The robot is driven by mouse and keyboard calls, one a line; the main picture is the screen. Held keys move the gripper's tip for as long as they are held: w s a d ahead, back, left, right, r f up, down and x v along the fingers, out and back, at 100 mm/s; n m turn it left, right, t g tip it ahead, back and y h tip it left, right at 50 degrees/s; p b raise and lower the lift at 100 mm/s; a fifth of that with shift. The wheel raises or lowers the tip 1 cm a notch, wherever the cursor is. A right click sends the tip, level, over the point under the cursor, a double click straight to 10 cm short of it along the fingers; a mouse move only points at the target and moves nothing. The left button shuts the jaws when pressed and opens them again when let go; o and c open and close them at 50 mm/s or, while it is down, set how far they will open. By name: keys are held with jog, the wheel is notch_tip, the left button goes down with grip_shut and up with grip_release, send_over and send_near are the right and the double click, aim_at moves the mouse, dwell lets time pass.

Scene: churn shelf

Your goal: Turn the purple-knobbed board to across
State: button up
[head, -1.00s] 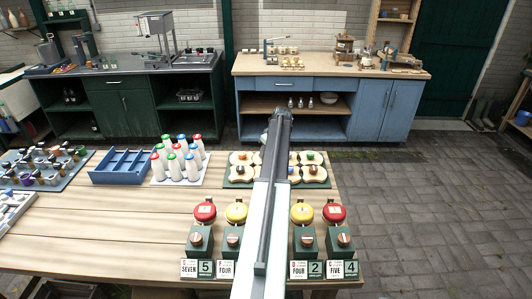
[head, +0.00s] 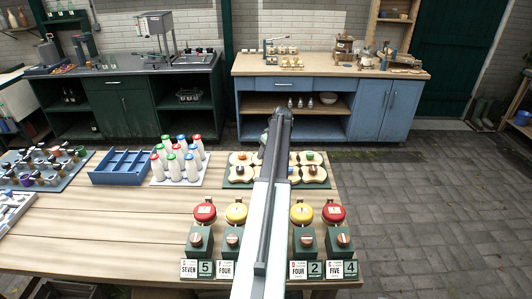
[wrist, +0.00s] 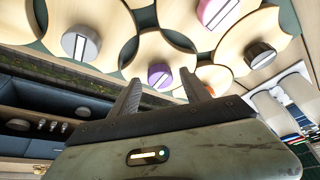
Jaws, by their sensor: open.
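The purple knob (wrist: 160,76) sits on a pale rounded wooden board (wrist: 152,48) in the wrist view. A light line crosses the knob's face at a slant. My gripper (wrist: 160,79) is open, and the knob appears between its two fingertips. I cannot tell whether the fingers reach down around it or touch it. In the head view my arm covers the middle of the green panel (head: 227,184) with the wooden boards, and I cannot make out my gripper or the purple knob there.
Close by in the wrist view are a grey knob (wrist: 81,43), a pink knob (wrist: 217,12), a black knob (wrist: 260,54) and an orange knob (wrist: 206,84). White bottles (head: 178,165) and a blue tray (head: 120,167) stand left of the panel. Red and yellow-topped devices (head: 204,212) stand in front.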

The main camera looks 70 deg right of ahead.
jog(key=p+v, duration=0.6)
jog(key=v, duration=0.1)
jog(key=shift+s+r, duration=0.15)
jog(key=shift+r, duration=0.1)
jog(key=w+a+n+y, duration=0.1)
jog(key=w+a+y, duration=0.1)
jog(key=w+a, duration=1.85)
jog(key=w+a+f+n+g, duration=0.1)
jog(key=w+a, duration=0.3)
jog(key=a, duration=0.7)
jog(key=w+a+g, duration=0.1)
jog(key=w+a, duration=0.3)
jog(key=a, duration=0.6)
jog(key=s+a+n+g, duration=0.1)
jog(key=a, duration=1.9)
jog(key=s+a+n+g, duration=0.1)
jog(key=s+a, duration=0.1)
jog(key=a, duration=1.9)
jog(key=shift+s+f+n, duration=0.25)
jog(key=shift+f+n, duration=0.05)
jog(key=shift+f, duration=0.15)
